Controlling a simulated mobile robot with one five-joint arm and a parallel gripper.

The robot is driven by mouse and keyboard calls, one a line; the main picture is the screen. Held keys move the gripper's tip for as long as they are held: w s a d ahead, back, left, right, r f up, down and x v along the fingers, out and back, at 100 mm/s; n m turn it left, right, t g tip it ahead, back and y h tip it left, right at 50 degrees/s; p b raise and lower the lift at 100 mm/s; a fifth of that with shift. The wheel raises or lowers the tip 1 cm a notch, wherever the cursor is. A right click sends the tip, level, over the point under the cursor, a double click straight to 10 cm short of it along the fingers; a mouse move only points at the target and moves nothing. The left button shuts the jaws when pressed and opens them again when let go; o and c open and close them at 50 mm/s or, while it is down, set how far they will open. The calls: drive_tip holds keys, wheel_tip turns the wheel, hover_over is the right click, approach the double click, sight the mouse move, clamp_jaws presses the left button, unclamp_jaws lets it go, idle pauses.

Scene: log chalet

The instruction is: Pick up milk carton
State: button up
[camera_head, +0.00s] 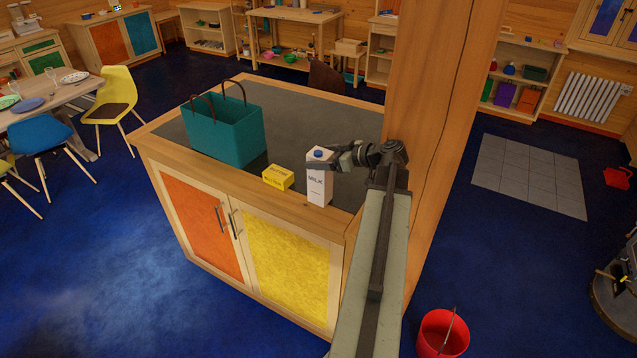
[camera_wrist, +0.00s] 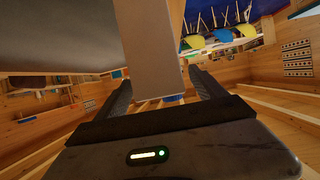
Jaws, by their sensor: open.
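The white milk carton (camera_head: 319,185) with a blue cap stands upright on the dark top of the wooden island, near its front edge. In the wrist view the carton (camera_wrist: 152,45) is a pale upright block between my two fingers. My gripper (camera_head: 330,160) reaches in from the right at the height of the carton's upper part. One dark finger crosses in front of it and the other is mostly hidden behind it. The jaws are open around the carton. Whether either finger touches it cannot be told.
A yellow box (camera_head: 278,177) lies just left of the carton. A teal bag (camera_head: 225,135) with handles stands farther left on the island (camera_head: 290,115). A wooden post (camera_head: 440,110) rises close to the right of my arm. A red bucket (camera_head: 443,333) stands on the floor.

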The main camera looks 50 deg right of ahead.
drive_tip(key=shift+w+a+f, duration=0.1)
drive_tip(key=shift+w+f, duration=0.15)
drive_tip(key=shift+w, duration=0.2)
drive_tip(key=shift+s+r, duration=0.1)
drive_tip(key=shift+r, duration=0.05)
clamp_jaws()
drive_tip(key=shift+r, duration=0.15)
